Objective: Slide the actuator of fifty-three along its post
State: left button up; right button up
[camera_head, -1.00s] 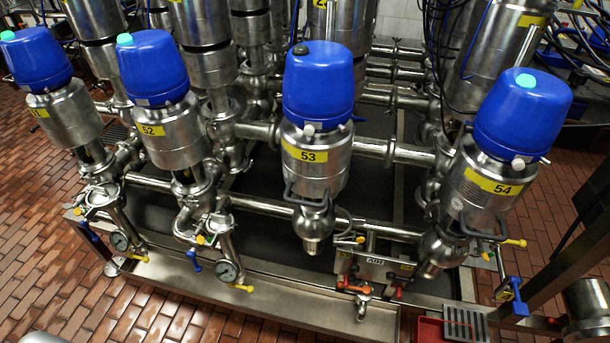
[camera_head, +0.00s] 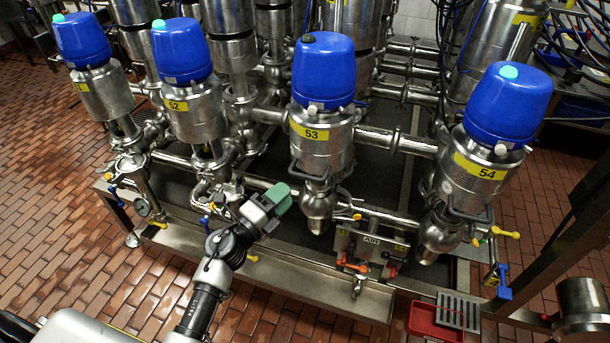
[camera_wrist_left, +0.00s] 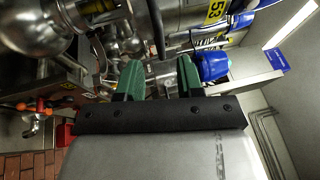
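The actuator of fifty-three (camera_head: 320,140) is a steel cylinder with a yellow 53 label and a blue cap (camera_head: 323,70) with a dark knob on top. It stands upright on its post above the lower valve body (camera_head: 318,200). My left gripper (camera_head: 278,196) has green fingers and is in front of and to the left of the lower valve body, below the actuator. In the left wrist view its two green fingers (camera_wrist_left: 160,78) are apart with nothing seen between them. The 53 label (camera_wrist_left: 216,11) shows there at the top, turned sideways. My right gripper is not in view.
Actuators 52 (camera_head: 194,110) and 54 (camera_head: 477,170) stand on either side. A steel box (camera_head: 370,247) with orange-handled valves sits below right of 53. Steel pipes run between the valves. A red tray (camera_head: 432,322) lies at the lower right. Open tiled floor (camera_head: 70,235) is at the left.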

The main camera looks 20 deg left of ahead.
aim_at(304, 177)
pick_arm(q)
jog(key=x, duration=0.7)
jog(key=shift+w+d+r+p, duration=0.1)
jog(key=shift+w+d+p, duration=0.1)
jog(key=shift+w+p, duration=0.1)
jog(key=shift+c, duration=0.5)
grip_shut()
